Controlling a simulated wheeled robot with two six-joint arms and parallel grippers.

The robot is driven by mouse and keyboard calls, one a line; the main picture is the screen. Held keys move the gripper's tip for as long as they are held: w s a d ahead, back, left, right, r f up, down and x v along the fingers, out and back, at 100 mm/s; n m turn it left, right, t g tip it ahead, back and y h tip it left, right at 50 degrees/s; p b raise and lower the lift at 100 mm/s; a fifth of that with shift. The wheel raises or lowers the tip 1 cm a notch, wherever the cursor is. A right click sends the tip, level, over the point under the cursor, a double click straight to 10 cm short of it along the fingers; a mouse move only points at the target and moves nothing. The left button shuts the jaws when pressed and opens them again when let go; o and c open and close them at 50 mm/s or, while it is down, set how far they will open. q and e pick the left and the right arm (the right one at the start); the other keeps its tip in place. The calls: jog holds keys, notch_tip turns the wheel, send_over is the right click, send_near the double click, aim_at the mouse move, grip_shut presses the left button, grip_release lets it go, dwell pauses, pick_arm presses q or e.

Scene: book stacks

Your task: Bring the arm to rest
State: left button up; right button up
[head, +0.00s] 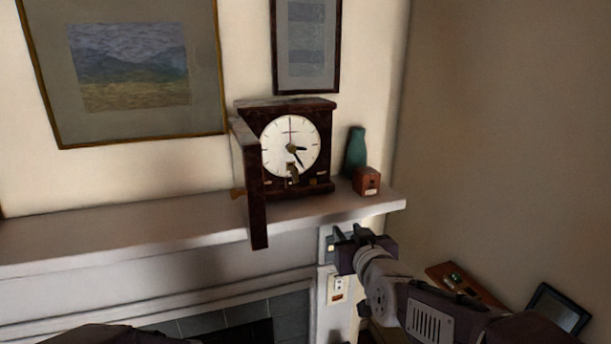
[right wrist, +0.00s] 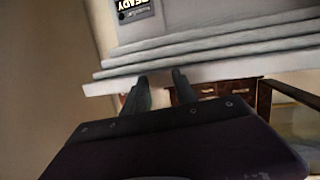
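My right arm comes in from the lower right in the head view. Its right gripper (head: 350,236) is in front of the wall just below the right end of the mantel shelf (head: 120,222). In the right wrist view its two dark fingers (right wrist: 161,88) stand apart with nothing held between them. My left gripper does not show; a dark shape at the bottom left edge of the head view may be part of my left arm.
A dark wooden clock (head: 290,146) stands on the shelf, its door (head: 256,195) swung open over the front edge. A teal vase (head: 355,150) and small wooden box (head: 366,181) stand right of it. A dark-framed object (head: 558,308) is at lower right.

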jog(key=s+d+f+g+h+b, duration=0.1)
jog(key=s+d+f+g, duration=0.15)
jog(key=f, duration=0.55)
jog(key=s+d+f+g, duration=0.2)
jog(key=d+f+g, duration=0.1)
jog(key=f, duration=0.5)
jog(key=s+d+f+m+g, duration=0.1)
jog(key=s+f+g, duration=0.3)
jog(key=s+f, duration=0.3)
jog(key=s+d+f+m+g+h, duration=0.1)
jog(key=s+f+g, duration=0.3)
jog(key=s+f, duration=0.3)
jog(key=s, duration=0.5)
jog(key=shift+s+d+f+g, duration=0.15)
jog(key=shift+s+d+g, duration=0.05)
jog(key=shift+g, duration=0.15)
